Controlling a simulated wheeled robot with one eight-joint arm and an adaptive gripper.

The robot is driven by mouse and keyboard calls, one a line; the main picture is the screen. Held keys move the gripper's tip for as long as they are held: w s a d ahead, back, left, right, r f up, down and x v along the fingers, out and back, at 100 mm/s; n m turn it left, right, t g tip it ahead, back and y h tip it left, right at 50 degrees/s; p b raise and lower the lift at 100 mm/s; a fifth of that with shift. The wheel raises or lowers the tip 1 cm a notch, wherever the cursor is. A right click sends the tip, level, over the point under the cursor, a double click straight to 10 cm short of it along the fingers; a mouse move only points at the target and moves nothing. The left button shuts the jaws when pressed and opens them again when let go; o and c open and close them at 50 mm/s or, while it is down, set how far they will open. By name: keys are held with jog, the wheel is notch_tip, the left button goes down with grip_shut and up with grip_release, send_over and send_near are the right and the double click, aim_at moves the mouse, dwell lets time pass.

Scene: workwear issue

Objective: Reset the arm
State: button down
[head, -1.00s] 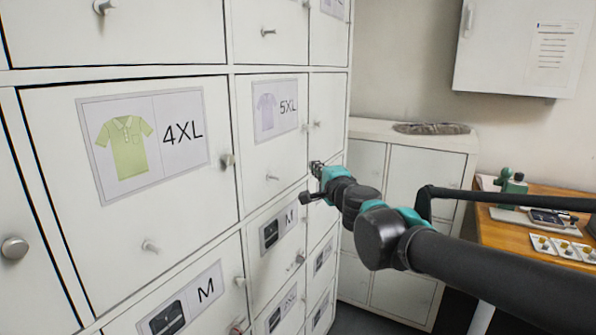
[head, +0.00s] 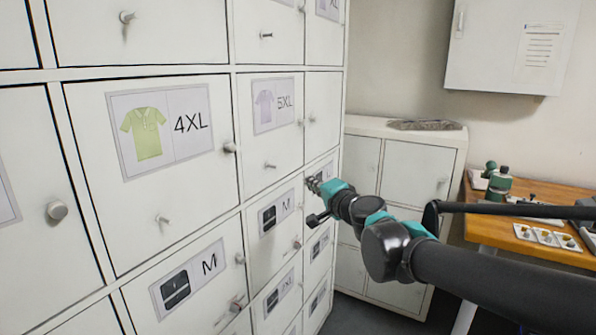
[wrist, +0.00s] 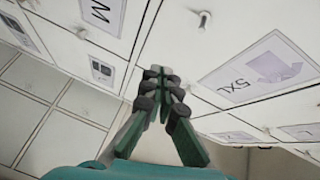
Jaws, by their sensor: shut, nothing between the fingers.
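My gripper (head: 314,184) is in front of the locker wall, near the narrow column of doors to the right of the 5XL door (head: 271,150). In the wrist view my gripper (wrist: 160,75) has its fingertips together, with nothing between them. The 5XL label (wrist: 262,70) and an M label (wrist: 103,10) show beyond the fingers, upside down. I cannot tell how far the fingertips are from the doors.
White lockers (head: 150,170) with round knobs fill the left. A low white cabinet (head: 405,165) stands behind the arm with a dark flat item (head: 425,125) on top. A wooden desk (head: 500,232) stands at right. A white wall box (head: 510,45) hangs above.

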jog(key=s+d+f+n+g+h, duration=0.1)
jog(key=s+f+n+g, duration=0.25)
jog(key=f, duration=0.45)
jog(key=s+d+f+n+g, duration=0.15)
jog(key=f+n, duration=0.25)
jog(key=f, duration=0.4)
jog(key=s+d+f+n+g+h, duration=0.2)
jog(key=s+d+f+g+h, duration=0.4)
jog(key=s+d+f, duration=0.5)
notch_tip(320, 180, down, 4)
jog(key=shift+s+d+r+h, duration=0.1)
jog(key=shift+s+d+h, duration=0.25)
jog(key=shift+d, duration=0.65)
